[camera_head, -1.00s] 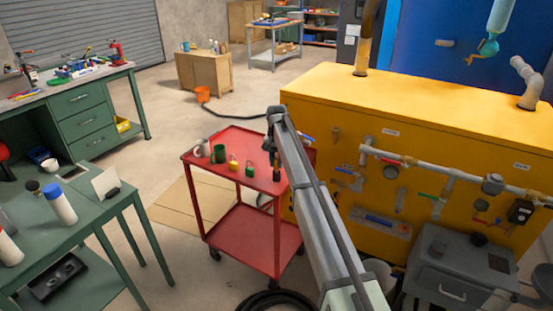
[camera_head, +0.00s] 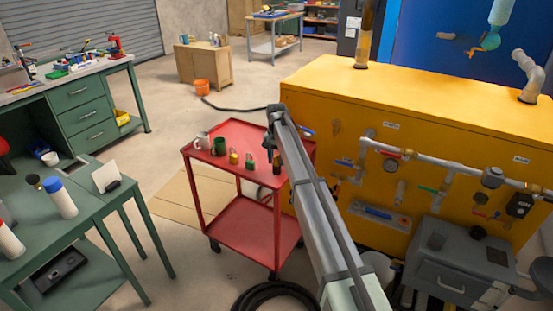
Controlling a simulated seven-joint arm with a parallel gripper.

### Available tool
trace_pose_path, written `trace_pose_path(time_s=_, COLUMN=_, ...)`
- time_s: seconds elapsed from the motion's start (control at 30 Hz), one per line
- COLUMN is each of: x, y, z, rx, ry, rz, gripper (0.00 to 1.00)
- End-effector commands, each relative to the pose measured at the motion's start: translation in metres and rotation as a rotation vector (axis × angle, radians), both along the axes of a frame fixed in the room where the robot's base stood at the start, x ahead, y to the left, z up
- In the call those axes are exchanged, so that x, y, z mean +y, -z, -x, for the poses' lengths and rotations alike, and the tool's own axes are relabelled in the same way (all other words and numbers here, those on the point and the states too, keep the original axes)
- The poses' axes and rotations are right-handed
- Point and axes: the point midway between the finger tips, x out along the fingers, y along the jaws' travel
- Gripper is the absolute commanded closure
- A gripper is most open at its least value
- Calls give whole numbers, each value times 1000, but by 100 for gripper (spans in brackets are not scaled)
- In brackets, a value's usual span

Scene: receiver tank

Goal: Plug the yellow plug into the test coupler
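A small yellow item (camera_head: 234,157), possibly the yellow plug, stands on the top shelf of the red cart (camera_head: 240,130). A green-and-yellow item (camera_head: 249,162) stands just right of it; both are too small to identify surely. My arm reaches up from the bottom, and its far end bends down over the cart's right side. My gripper (camera_head: 271,150) is a small dark shape there, partly hidden by my arm link; its fingers cannot be made out. The test coupler cannot be picked out among the fittings on the yellow tank housing (camera_head: 345,125).
A white mug (camera_head: 202,140) and a green cup (camera_head: 219,146) stand left on the cart. Pipes and valves (camera_head: 430,160) project from the housing front. A grey cabinet (camera_head: 455,270) and a black coiled hose (camera_head: 275,298) are below.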

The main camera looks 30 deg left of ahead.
Motion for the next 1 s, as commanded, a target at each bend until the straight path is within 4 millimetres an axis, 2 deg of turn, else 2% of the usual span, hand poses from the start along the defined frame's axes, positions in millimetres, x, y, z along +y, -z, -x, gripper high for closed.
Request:
trace_pose_path(time_s=0.03, x=0, y=0, z=0, rx=0, ry=0, rz=0, gripper=55)
trace_pose_path(time_s=0.13, x=0, y=0, z=0, rx=0, ry=0, rz=0, gripper=46)
trace_pose_path(time_s=0.37, x=0, y=0, z=0, rx=0, ry=0, rz=0, gripper=46)
trace_pose_path(time_s=0.53, x=0, y=-9, z=0, rx=0, ry=0, rz=0, gripper=46)
trace_pose_path(time_s=0.67, x=0, y=-27, z=0, rx=-1, ry=0, rz=-1, gripper=46)
trace_pose_path(time_s=1.0, x=1, y=-94, z=-1, rx=-2, ry=0, rz=-1, gripper=46)
